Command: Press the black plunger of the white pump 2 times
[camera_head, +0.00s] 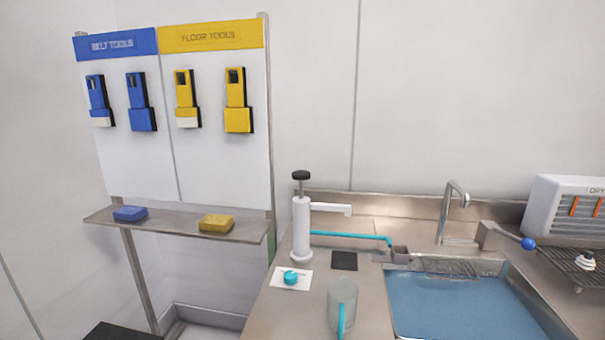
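The white pump (301,228) stands upright on the steel counter, left of the sink. Its black plunger (300,175) is a round knob on a thin metal rod that stands up out of the pump's top. A white spout (331,208) reaches out to the right from the pump's upper part. Neither of my grippers shows in the head view, and nothing touches the plunger.
A clear jug (342,303) with a teal handle, a white card (291,279) with a teal knob and a black pad (344,260) lie near the pump. A sink (455,305) holds blue liquid. A tool board (215,105) stands left.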

